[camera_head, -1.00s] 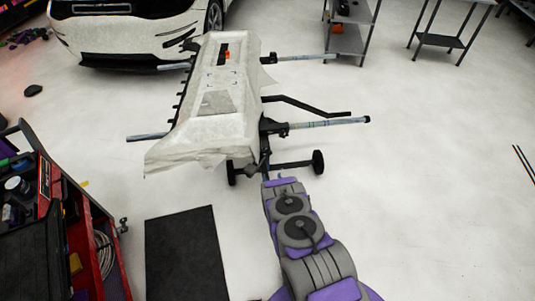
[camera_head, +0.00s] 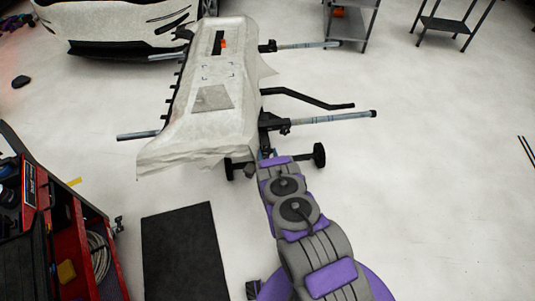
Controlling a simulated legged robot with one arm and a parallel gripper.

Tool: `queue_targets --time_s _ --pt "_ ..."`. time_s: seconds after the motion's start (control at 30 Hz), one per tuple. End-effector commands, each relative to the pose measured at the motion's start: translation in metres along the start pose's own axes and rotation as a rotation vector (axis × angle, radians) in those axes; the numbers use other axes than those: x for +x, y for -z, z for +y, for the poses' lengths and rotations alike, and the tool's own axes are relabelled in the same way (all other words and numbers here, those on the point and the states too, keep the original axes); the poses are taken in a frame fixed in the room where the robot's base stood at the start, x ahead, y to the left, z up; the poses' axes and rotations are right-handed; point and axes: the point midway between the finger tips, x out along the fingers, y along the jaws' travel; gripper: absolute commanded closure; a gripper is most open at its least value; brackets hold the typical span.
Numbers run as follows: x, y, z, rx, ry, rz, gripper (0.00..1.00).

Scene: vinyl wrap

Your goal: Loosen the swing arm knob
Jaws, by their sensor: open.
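A panel stand carries a bumper-like panel (camera_head: 208,120) covered in pale wrap. Grey swing-arm tubes stick out to its sides, one at the lower right (camera_head: 345,117), one at the upper right (camera_head: 310,44) and one at the left (camera_head: 138,136). A black clamp with a small knob (camera_head: 283,127) sits at the inner end of the lower right tube. My grey and purple arm reaches up from the bottom to the stand's near end. My gripper (camera_head: 266,154) is at its far tip, just below that clamp, small and largely hidden by my arm. It is open, and no contact with the knob is visible.
The stand's wheeled foot (camera_head: 318,155) and a bent black bar (camera_head: 310,98) lie close to my arm. A red tool cart (camera_head: 95,235) and a black mat (camera_head: 184,255) are at lower left. A car (camera_head: 120,25) and shelves are behind.

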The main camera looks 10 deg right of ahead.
Motion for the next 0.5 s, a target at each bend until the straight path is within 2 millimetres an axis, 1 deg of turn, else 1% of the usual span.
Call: queue_targets --time_s 0.03,0.07,0.43,0.47,0.5 --pt "0.0001 0.0000 0.0001 0.000 0.000 0.000 0.39" --pt "0.0001 -0.0001 0.0002 0.000 0.000 0.000 0.42" --pt "0.0002 -0.0005 -0.0005 0.001 0.002 -0.001 0.77" --pt "0.0002 -0.0005 -0.0005 0.001 0.002 -0.001 0.79" --pt "0.0002 -0.0004 -0.0005 0.000 0.001 -0.001 0.80"
